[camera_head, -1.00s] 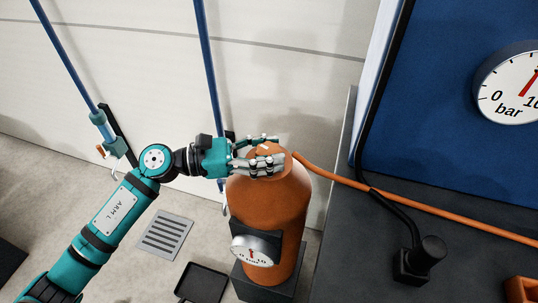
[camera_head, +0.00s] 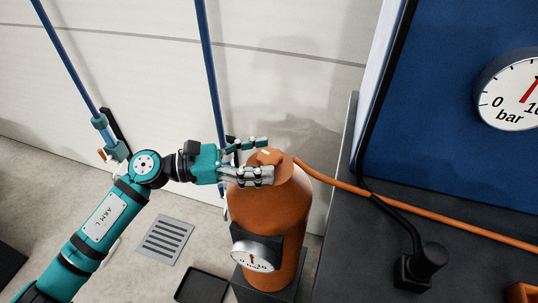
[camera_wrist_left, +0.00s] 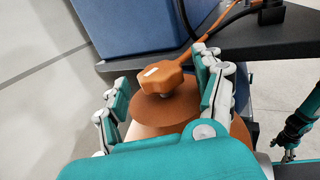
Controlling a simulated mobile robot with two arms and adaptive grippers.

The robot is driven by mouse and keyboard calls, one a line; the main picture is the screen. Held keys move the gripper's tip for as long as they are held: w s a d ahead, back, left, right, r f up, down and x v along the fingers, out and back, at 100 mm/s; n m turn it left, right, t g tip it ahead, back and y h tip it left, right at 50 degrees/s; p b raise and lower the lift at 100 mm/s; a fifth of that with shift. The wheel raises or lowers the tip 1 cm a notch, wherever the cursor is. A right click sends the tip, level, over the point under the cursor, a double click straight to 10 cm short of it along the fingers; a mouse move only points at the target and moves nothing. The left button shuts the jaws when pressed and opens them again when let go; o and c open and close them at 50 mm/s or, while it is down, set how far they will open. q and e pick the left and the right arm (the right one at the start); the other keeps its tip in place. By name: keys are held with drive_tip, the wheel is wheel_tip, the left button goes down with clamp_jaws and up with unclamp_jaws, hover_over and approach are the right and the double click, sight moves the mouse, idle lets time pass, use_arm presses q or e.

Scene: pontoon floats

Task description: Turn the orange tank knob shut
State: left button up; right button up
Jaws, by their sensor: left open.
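The orange tank (camera_head: 270,212) stands upright on a dark base, with a round gauge (camera_head: 256,256) on its front. The orange tank knob (camera_head: 268,156) sits on top and carries a small white mark. It also shows in the left wrist view (camera_wrist_left: 160,77), above a round orange collar (camera_wrist_left: 170,108). My left gripper (camera_head: 268,160) is open at the top of the tank. Its fingers lie on either side of the knob, and in the left wrist view the knob appears beyond and between the fingertips, apart from the left finger.
An orange hose (camera_head: 400,197) runs from the tank top across the dark bench (camera_head: 350,235) at right. A blue panel with a large bar gauge (camera_head: 512,88) stands behind it. A blue pole (camera_head: 212,75) rises behind the gripper. A black tray (camera_head: 203,287) and floor grate (camera_head: 165,239) lie left.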

use_arm(q)
drive_tip(key=s+a, duration=0.1)
drive_tip(key=a, duration=0.9)
drive_tip(key=shift+s, duration=0.2)
drive_tip(key=shift+d, duration=0.1)
